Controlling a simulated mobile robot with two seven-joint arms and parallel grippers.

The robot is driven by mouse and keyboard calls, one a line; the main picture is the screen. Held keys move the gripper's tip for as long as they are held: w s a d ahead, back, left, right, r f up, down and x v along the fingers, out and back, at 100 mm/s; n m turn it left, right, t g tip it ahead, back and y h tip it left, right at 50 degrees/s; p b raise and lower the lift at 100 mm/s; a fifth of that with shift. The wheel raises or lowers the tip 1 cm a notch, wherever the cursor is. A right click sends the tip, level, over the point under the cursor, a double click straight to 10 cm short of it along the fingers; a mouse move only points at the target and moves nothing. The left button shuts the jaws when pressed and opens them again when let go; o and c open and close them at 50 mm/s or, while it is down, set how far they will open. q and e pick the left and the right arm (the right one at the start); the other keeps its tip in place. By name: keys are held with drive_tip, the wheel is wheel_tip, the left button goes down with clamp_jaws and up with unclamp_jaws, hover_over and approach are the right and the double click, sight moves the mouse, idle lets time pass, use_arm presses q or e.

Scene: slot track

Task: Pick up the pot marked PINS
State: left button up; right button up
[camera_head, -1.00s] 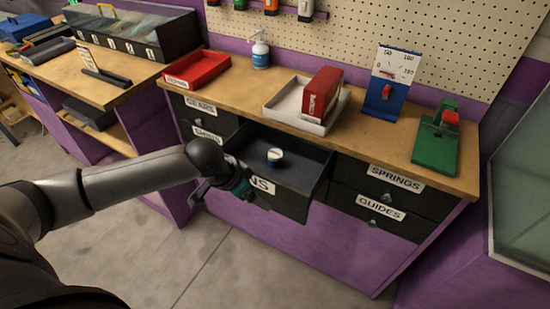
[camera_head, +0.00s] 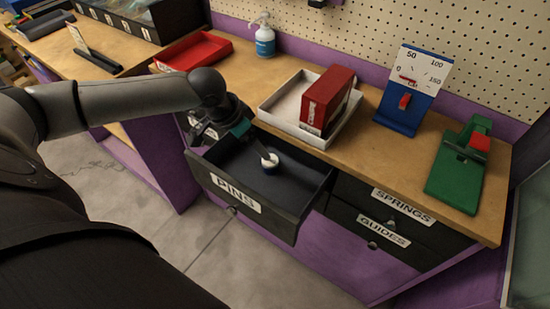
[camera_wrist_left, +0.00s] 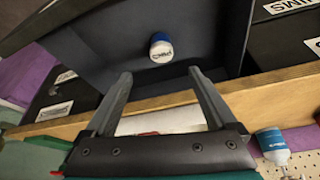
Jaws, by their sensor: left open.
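The pot (camera_head: 270,167), small with a blue body and white lid, stands in the open drawer labelled PINS (camera_head: 211,182). It also shows in the left wrist view (camera_wrist_left: 161,47), with dark lettering on its lid that is hard to read. My left gripper (camera_head: 262,150) is over the drawer, close to the pot on its back left side in the head view. In the left wrist view its two fingers (camera_wrist_left: 158,78) are spread and empty, with the pot beyond their tips. My right gripper is not in view.
The bench edge (camera_wrist_left: 262,93) runs behind the fingers in the left wrist view. On the bench are a red tray (camera_head: 193,52), a white tray (camera_head: 271,107) with a red box (camera_head: 331,98), a blue gauge stand (camera_head: 402,112) and a green fixture (camera_head: 457,168).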

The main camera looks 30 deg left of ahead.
sight(270, 160)
use_arm(q)
drive_tip(key=b+x, duration=0.2)
drive_tip(key=x, duration=0.6)
drive_tip(key=shift+s, duration=0.1)
drive_tip(key=shift+b+x, duration=0.3)
drive_tip(key=shift+x, duration=0.45)
drive_tip(key=shift+w+b+x, duration=0.25)
drive_tip(key=shift+b+x, duration=0.2)
drive_tip(key=shift+x, duration=0.65)
drive_tip(key=shift+w+b+x, duration=0.2)
drive_tip(key=shift+b+x, duration=0.2)
drive_tip(key=shift+x, duration=0.75)
drive_tip(key=shift+a+r, duration=0.1)
drive_tip(key=shift+r, duration=0.1)
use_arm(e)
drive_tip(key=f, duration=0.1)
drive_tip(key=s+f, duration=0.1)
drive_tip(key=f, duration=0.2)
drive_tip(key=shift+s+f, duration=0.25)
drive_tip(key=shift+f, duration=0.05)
use_arm(q)
drive_tip(key=shift+c, duration=0.2)
clamp_jaws()
drive_tip(key=shift+r, duration=0.1)
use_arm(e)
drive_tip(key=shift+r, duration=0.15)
